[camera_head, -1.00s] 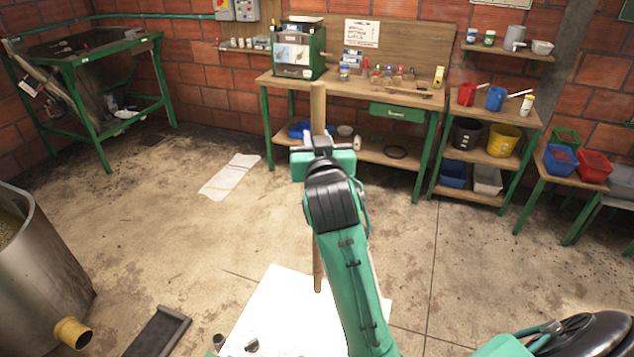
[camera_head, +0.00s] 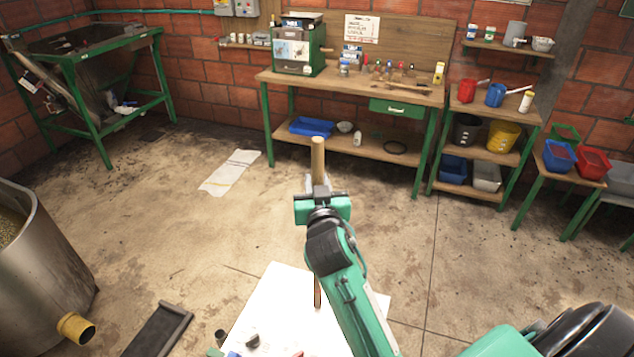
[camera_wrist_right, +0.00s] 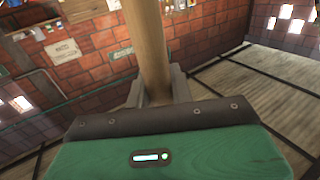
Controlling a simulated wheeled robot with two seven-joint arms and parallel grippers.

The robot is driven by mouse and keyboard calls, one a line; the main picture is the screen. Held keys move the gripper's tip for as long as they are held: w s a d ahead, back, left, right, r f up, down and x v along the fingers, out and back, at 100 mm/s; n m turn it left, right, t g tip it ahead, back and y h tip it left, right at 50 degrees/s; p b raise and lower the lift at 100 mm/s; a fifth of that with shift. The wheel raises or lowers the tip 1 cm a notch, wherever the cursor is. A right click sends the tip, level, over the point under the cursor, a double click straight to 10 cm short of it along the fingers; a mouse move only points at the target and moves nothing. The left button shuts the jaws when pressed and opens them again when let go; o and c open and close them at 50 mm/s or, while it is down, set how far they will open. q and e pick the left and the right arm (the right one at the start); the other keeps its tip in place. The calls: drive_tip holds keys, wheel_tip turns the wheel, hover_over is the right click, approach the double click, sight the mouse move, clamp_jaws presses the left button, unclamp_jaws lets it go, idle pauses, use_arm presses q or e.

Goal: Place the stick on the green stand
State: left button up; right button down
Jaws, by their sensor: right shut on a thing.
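The stick (camera_head: 318,160) is a long wooden rod held upright by my right gripper (camera_head: 318,190). Its top rises above the gripper, and its lower end shows below, in front of the white surface. In the right wrist view the stick (camera_wrist_right: 147,50) stands between the two fingers of my right gripper (camera_wrist_right: 158,90), which are shut on it. The green stand (camera_head: 84,62) at the back left is a green metal frame with a dark sloping top and long legs. My right gripper is far from it. My left gripper is not in view.
A wooden workbench (camera_head: 345,86) with green legs stands at the back wall. A shelf rack (camera_head: 492,107) is right of it. A metal drum (camera_head: 45,255) stands at the left. A white-topped surface (camera_head: 265,310) is below my arm. The concrete floor toward the green frame is mostly open.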

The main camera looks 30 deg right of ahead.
drive_tip(key=c, duration=1.2)
unclamp_jaws()
drive_tip(key=shift+f, duration=0.1)
drive_tip(key=shift+c, duration=0.2)
drive_tip(key=shift+o, duration=0.2)
drive_tip(key=b+v, duration=0.4)
drive_tip(key=v, duration=0.8)
drive_tip(key=shift+b, duration=0.3)
